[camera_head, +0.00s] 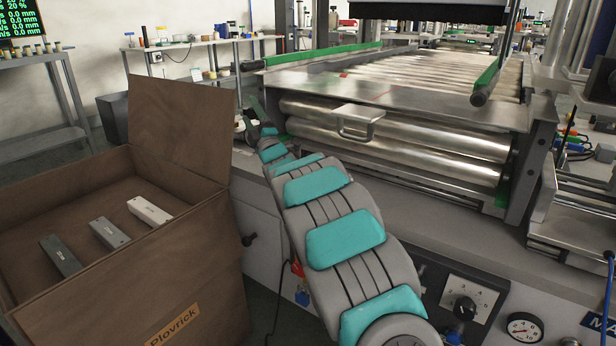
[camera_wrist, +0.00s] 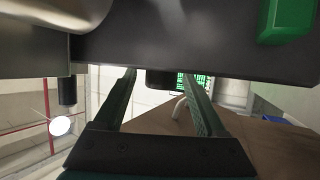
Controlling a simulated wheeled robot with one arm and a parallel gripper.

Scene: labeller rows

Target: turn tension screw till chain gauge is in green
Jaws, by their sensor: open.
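My gripper (camera_wrist: 160,76) shows in the wrist view with its two dark fingers apart and nothing held between them. The fingers reach up towards the underside of a dark machine part (camera_wrist: 190,45). In the head view my arm runs to the left side of the roller conveyor, and the gripper cannot be made out clearly there. A round dial gauge (camera_head: 525,328) is on the machine's front at the lower right; its reading is too small to tell, and I cannot tell if it is the chain gauge. I cannot make out the tension screw in either view.
A brown box (camera_head: 205,300) with several small bars stands open on the left, close to my arm. The roller conveyor (camera_head: 430,75) has a metal handle (camera_head: 358,122) at its front. A black knob (camera_head: 465,308) sits on a dial plate near the gauge.

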